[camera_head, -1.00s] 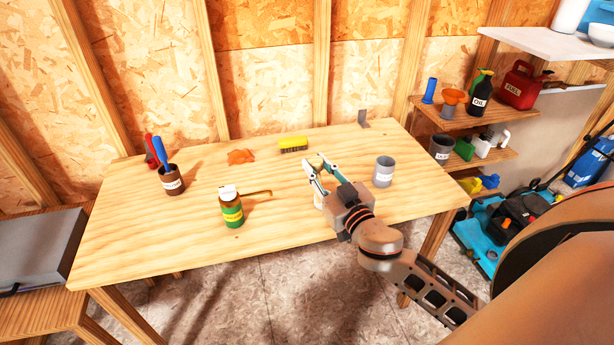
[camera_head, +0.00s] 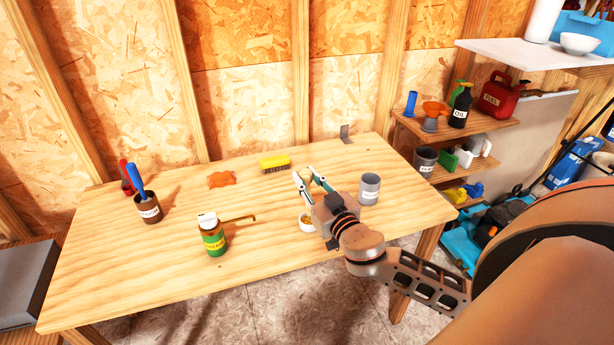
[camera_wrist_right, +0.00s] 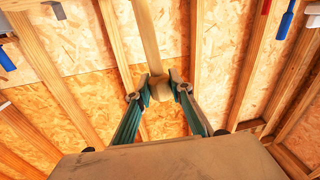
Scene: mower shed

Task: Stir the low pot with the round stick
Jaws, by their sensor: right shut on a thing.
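My right gripper (camera_head: 312,180) is over the front right part of the workbench, shut on a pale wooden stick (camera_head: 306,175). In the right wrist view the stick (camera_wrist_right: 159,88) sits between the two fingertips. A low white pot (camera_head: 303,224) with something yellowish in it stands on the bench just below the gripper, partly hidden by it. I cannot tell whether the stick's lower end is inside the pot or above it. My left gripper is not in view.
A grey labelled cup (camera_head: 369,190) stands close right of my gripper. The bench's front left is clear.

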